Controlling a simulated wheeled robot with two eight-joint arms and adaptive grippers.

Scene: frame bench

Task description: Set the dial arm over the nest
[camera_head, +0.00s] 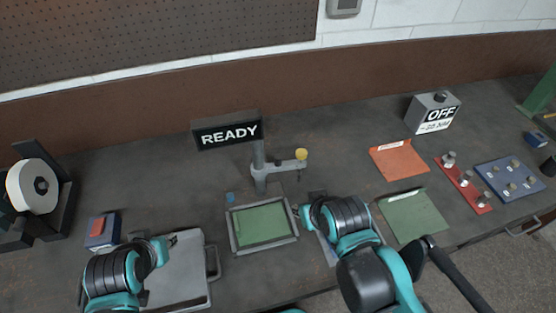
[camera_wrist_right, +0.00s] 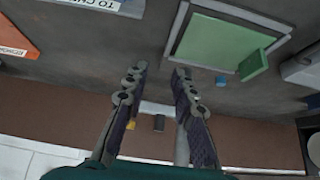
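The dial arm (camera_head: 285,167) is a grey bar on a post (camera_head: 259,178), with a yellow knob (camera_head: 301,154) at its right end. It points right, behind the nest, not over it. The nest (camera_head: 235,236) is a grey frame around a green pad (camera_head: 262,222); it also shows in the right wrist view (camera_wrist_right: 176,33). My right gripper (camera_head: 306,207) is beside the nest's right edge. In the wrist view its fingers (camera_wrist_right: 160,68) are apart and empty, with the yellow knob (camera_wrist_right: 131,126) beyond them. My left gripper (camera_head: 163,250) is over a grey plate; its fingers are unclear.
A sign (camera_head: 228,132) reading READY stands behind the post. Orange (camera_head: 398,160) and green (camera_head: 414,215) mats, a red strip (camera_head: 464,184) and a blue tray (camera_head: 509,180) with knobs lie right. A white reel (camera_head: 33,187) stands left.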

